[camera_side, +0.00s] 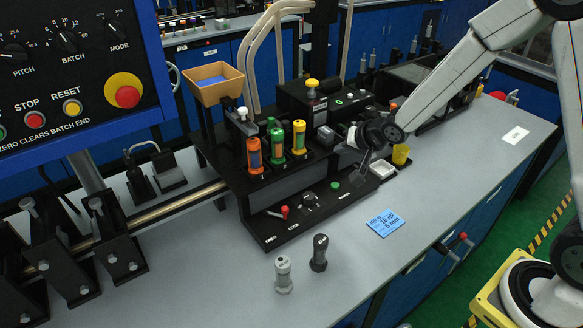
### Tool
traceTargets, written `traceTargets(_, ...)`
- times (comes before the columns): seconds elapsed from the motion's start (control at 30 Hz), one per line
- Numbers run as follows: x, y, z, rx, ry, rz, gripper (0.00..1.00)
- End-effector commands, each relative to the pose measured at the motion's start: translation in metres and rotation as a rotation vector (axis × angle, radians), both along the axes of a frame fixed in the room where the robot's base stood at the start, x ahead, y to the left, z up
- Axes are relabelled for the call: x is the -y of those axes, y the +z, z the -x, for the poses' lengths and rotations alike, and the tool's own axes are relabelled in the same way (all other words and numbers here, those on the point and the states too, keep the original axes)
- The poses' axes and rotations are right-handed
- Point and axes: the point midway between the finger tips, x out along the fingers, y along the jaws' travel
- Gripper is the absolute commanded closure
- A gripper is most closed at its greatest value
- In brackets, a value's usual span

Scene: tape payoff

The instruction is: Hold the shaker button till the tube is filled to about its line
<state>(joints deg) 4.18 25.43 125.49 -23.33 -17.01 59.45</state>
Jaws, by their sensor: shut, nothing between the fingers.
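A low black panel on the bench carries a green button (335,185), a dark knob (308,199) and a red lever (285,211). The label near the green button is too small to read.
An orange hopper (212,82) stands behind the tubes. A white tray (381,169) and yellow cup (401,154) sit right of my gripper. A blue note (385,222), dark handled piece (319,253) and grey piece (283,275) are at the front. The bench's front right is clear.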

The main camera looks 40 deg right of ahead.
Motion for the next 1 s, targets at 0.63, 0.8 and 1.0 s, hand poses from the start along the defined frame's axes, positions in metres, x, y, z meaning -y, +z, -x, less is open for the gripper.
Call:
traceTargets(0.63,0.0,-0.004,-0.004,0.01,-0.008,-0.017,1.0)
traceTargets(0.8,0.0,-0.012,-0.004,0.008,-0.009,-0.018,1.0)
traceTargets(1.0,0.0,-0.03,-0.003,0.007,-0.008,-0.018,1.0)
